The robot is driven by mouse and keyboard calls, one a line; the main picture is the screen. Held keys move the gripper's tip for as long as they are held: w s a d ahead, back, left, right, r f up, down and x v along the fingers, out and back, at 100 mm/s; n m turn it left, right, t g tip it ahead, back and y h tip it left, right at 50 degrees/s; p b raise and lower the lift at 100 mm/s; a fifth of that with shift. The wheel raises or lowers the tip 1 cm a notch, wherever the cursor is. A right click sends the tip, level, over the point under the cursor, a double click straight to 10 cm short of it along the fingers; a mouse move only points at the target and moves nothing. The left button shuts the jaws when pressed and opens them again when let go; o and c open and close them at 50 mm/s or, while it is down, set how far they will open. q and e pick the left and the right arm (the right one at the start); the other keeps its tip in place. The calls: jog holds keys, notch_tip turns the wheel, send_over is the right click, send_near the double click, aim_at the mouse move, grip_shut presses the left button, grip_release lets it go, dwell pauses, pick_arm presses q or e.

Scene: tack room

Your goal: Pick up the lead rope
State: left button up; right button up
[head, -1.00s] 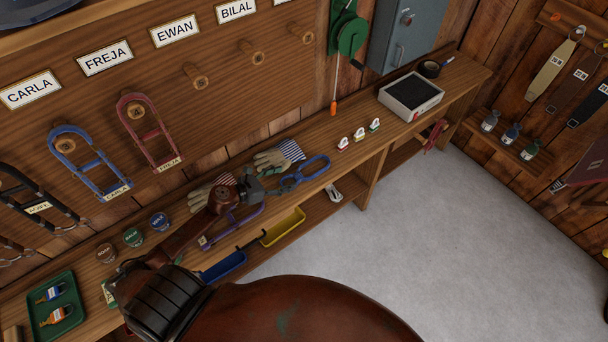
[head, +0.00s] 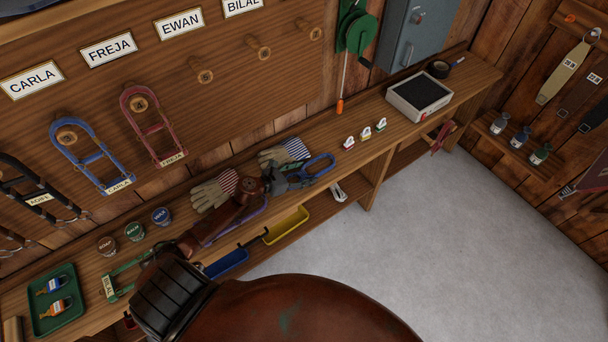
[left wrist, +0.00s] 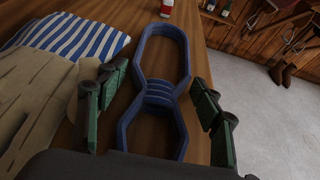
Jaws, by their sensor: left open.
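The lead rope (head: 320,167) is a blue coil bound round its middle into a figure-eight. It lies on the wooden bench beside striped-cuff gloves. In the left wrist view the rope (left wrist: 158,92) lies lengthwise between the two fingers. My left gripper (head: 285,182) is open at the near left end of the rope and covers part of it in the head view. In the left wrist view the left gripper (left wrist: 157,84) has one finger on either side of the rope's bound middle, with visible gaps. My right gripper is not in view.
A glove with a striped cuff (head: 285,150) lies just behind the rope, and another glove (head: 214,190) lies to the left. Small white-topped items (head: 365,132) and a tray with a dark inside (head: 420,96) stand farther right. A yellow bin (head: 286,226) is below the bench front.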

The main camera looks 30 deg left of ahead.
pick_arm(q)
jog(key=c, duration=1.1)
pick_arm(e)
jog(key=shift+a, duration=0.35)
pick_arm(q)
jog(key=shift+o, duration=0.2)
jog(key=shift+r, duration=0.1)
